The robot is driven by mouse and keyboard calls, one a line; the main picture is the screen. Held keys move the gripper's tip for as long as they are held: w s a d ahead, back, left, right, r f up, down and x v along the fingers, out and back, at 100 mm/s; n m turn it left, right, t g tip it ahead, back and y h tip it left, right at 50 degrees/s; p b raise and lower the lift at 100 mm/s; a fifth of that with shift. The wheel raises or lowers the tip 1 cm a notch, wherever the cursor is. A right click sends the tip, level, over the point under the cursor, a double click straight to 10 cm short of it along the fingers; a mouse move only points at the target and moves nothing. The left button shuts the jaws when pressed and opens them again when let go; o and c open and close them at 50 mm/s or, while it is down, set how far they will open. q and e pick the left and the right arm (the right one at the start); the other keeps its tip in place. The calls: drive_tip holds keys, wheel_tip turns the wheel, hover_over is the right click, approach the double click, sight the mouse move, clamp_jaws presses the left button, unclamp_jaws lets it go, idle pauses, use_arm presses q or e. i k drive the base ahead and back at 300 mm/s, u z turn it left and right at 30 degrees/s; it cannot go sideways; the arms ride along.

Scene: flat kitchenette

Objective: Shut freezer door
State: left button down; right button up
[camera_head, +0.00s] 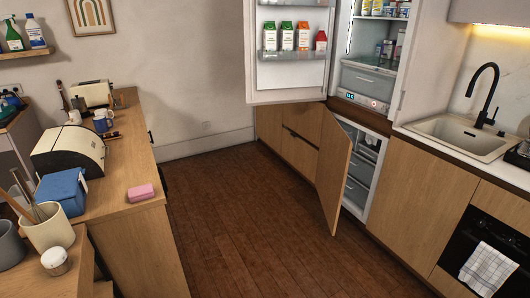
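The freezer door (334,172) is a light wood panel at the bottom of the tall fridge unit. It stands open, swung out into the room from its left side. Behind it the freezer compartment (363,165) shows drawers and shelves inside. Above it the fridge door (290,50) also stands open, with cartons on its shelf. Neither of my grippers shows in the head view.
A wooden counter (140,230) with a bread box (68,152) and a pink sponge (141,192) runs along the left. The sink counter (425,205) and oven (485,240) stand at right. The brown floor (245,225) between is clear.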

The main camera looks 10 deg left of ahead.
sight(336, 147)
drive_tip(key=u, duration=0.3)
drive_tip(key=i, duration=3.35)
drive_tip(key=z, duration=2.35)
